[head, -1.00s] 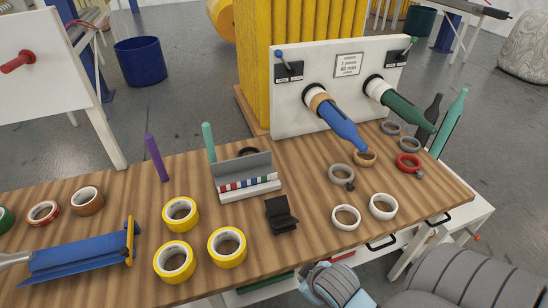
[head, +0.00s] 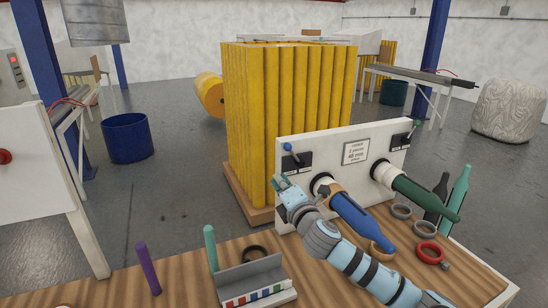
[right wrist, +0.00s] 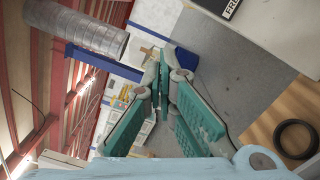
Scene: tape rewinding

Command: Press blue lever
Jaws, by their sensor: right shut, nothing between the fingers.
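The blue lever (head: 288,147) is a small blue-tipped handle on a black plate at the upper left of the white panel (head: 330,143). My right gripper (head: 279,182) is in front of the panel's lower left, below the blue lever and apart from it. Its teal fingers point up and to the left. In the right wrist view its fingers (right wrist: 160,88) are closed together with nothing between them. The blue lever is not clearly seen in that view. My left gripper is not in view.
A blue spindle (head: 362,222) and a green spindle (head: 425,197) stick out of the panel beside my right arm. A green-tipped lever (head: 416,124) is at the panel's upper right. Tape rings, including a red one (head: 431,253), lie on the wooden table. A yellow corrugated block (head: 285,110) stands behind.

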